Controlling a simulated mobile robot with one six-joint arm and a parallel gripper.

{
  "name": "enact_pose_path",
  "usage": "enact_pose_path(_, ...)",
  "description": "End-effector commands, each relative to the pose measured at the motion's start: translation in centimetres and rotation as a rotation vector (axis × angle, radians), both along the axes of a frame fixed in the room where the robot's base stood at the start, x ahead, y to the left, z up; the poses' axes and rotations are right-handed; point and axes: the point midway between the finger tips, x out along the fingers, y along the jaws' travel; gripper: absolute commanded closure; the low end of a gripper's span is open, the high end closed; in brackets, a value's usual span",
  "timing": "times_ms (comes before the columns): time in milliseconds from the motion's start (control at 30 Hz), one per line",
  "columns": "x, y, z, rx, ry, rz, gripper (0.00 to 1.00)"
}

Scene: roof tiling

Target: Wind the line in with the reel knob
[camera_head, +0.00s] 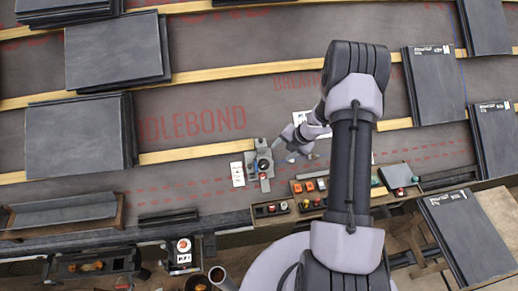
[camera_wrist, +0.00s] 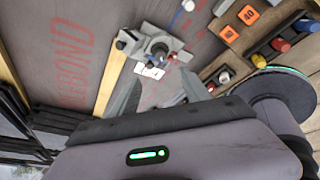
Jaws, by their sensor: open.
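The reel (camera_head: 263,163) is a grey fixture with a round dark hub on the roof underlay, just left of my gripper in the head view. It also shows in the wrist view (camera_wrist: 158,48), ahead of the fingers. I cannot clearly tell which small part on it is the knob. My gripper (camera_head: 301,157) is open and empty, to the right of the reel and apart from it. In the wrist view its two fingers (camera_wrist: 160,92) spread below the reel with nothing between them.
Slate stacks (camera_head: 75,137) rest on the battens at left, with more slates (camera_head: 434,85) at right. A white card (camera_head: 238,174) lies left of the reel. Underlay above the reel is clear.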

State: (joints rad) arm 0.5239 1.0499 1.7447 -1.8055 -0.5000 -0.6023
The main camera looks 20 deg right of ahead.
Motion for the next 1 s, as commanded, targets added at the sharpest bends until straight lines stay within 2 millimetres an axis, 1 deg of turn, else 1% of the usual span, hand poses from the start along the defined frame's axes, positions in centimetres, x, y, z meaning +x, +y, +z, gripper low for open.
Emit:
enact_pose_path(133, 0.8, 0.7, -2.8, 0.001, 0.002, 0.002, 0.45)
enact_pose_path(400, 3.2, 2.5, -9.1, 0.000, 0.001, -0.002, 0.45)
enact_pose_path(600, 4.8, 3.6, -13.1, 0.000, 0.001, -0.003, 0.45)
enact_pose_path(700, 5.4, 4.0, -14.4, -0.001, 0.000, -0.004, 0.45)
enact_pose_path(800, 5.7, 4.2, -15.2, 0.000, 0.000, -0.004, 0.45)
enact_pose_path(1000, 5.9, 4.4, -15.5, 0.000, 0.000, -0.004, 0.45)
